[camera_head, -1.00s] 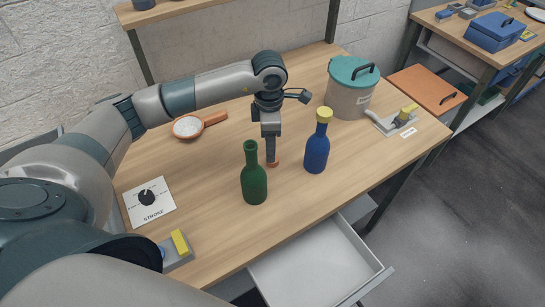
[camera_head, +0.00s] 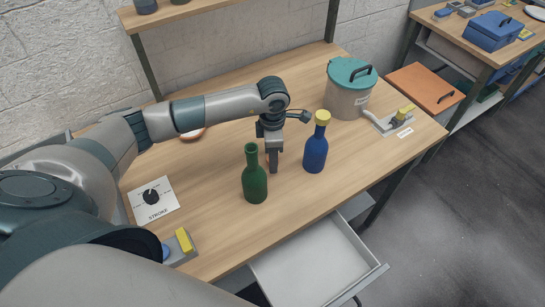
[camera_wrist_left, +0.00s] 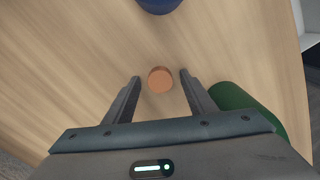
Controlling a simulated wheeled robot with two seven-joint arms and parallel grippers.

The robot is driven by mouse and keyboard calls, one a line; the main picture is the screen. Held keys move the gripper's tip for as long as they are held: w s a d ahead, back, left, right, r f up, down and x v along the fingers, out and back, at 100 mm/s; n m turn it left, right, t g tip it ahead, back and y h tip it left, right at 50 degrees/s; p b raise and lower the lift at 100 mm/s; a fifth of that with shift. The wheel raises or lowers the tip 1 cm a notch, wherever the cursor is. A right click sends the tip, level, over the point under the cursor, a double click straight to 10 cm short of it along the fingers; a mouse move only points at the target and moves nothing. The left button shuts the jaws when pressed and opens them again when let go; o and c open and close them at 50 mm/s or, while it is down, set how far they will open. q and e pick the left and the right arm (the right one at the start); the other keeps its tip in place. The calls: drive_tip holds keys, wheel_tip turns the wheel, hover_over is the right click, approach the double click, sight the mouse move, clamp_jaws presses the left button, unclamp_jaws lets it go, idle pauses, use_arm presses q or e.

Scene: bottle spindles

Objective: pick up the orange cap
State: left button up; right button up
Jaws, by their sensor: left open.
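The orange cap (camera_wrist_left: 160,80) lies on the wooden table in the left wrist view, centred between my left gripper's fingertips. My left gripper (camera_head: 273,167) is open and points down at the table between the green bottle (camera_head: 254,179) and the blue bottle (camera_head: 315,153). In the head view the cap is largely hidden by the gripper. The wrist view shows gaps between the cap and both fingers; I cannot tell how high the fingertips are above the table. My right gripper is not in view.
The green bottle (camera_wrist_left: 243,103) stands close outside one finger; the blue bottle (camera_wrist_left: 159,4) is beyond the cap. A teal-lidded container (camera_head: 350,98) stands at the back right. An open white drawer (camera_head: 315,262) juts from the front. A stroke dial plate (camera_head: 153,199) lies at left.

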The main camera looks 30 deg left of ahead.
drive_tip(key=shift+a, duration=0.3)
use_arm(q)
drive_tip(key=c, duration=1.2)
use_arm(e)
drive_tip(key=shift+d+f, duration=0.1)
use_arm(q)
drive_tip(key=shift+r+b, duration=0.4)
drive_tip(key=shift+r, duration=0.2)
wheel_tip(320, 180, up, 9)
drive_tip(key=b, duration=0.3)
drive_tip(key=shift+f, duration=0.1)
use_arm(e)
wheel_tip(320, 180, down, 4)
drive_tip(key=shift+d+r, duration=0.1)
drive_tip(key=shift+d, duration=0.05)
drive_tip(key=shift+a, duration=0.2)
